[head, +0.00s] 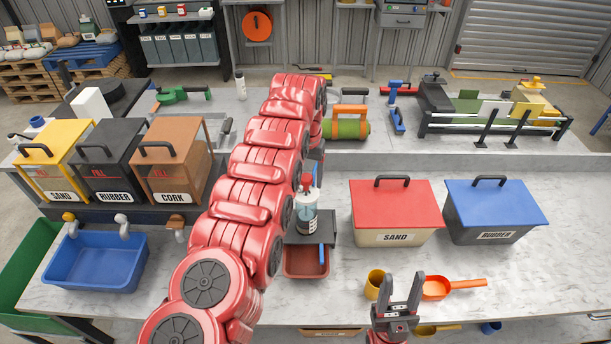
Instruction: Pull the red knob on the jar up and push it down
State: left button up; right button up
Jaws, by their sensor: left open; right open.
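The jar (307,222) is clear, with pale bluish contents and a label, and stands upright on a small dark stand at the middle of the bench. Its red knob (307,182) is on top. My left arm reaches up across the view and bends down behind the jar. My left gripper (316,166) is just above and beside the knob, mostly hidden by the arm; whether it touches the knob cannot be told. My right gripper (402,284) is open and empty, fingers up, low at the front edge, right of the jar.
A yellow cup (374,284) and an orange scoop (452,287) lie near my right gripper. Red (396,210) and blue (497,208) lidded bins stand right. A blue basin (96,262) and three lidded dispensers stand left.

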pick_arm(q)
jog(key=shift+s, duration=0.15)
jog(key=shift+c, duration=0.7)
grip_shut()
dwell(0.7)
